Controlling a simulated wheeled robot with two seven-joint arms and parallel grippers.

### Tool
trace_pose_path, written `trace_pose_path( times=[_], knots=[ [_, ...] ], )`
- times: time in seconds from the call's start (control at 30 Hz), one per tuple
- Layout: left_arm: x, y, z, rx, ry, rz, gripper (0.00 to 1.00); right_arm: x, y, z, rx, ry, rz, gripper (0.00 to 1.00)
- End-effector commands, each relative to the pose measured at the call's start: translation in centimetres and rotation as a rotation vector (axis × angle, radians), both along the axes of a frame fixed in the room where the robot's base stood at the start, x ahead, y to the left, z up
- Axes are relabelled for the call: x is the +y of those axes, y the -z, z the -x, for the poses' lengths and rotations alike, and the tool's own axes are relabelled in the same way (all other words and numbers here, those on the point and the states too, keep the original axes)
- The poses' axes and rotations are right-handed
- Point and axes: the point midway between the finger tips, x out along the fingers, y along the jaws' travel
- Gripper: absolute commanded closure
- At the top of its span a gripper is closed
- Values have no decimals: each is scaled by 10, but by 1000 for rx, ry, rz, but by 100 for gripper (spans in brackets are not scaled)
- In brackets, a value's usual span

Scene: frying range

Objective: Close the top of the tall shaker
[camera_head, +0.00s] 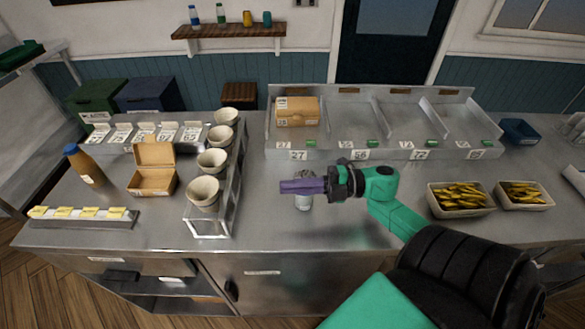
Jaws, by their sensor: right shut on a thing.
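The tall shaker (304,203) looks like a small pale silvery cylinder. It stands upright on the steel counter, near the middle. My right gripper (298,186) comes in from the right with its purple fingers level across the shaker's upper part. It is shut on the shaker. The fingers hide the shaker's top, so I cannot tell whether the top is open or closed. My left gripper is not in view.
Several bowls (203,193) stand in a rack left of the shaker. An open cardboard box (152,181) and a brown bottle (84,166) are farther left. Metal bins (420,154) stand behind. Trays of yellow food (460,211) sit right. The counter around the shaker is clear.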

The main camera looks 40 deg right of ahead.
Motion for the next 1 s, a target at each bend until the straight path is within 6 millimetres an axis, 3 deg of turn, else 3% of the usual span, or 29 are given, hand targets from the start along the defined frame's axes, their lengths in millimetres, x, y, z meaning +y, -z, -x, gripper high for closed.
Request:
trace_pose_path(
  times=[0.2,0.8,0.9,1.0],
  knots=[
    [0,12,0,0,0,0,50,1,8,2,-78,-1,53,100],
    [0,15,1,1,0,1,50,2,9,2,-115,-2,79,100],
    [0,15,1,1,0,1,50,2,9,2,-114,-1,79,62],
    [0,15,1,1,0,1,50,1,9,2,-114,-1,79,62]
  ],
)
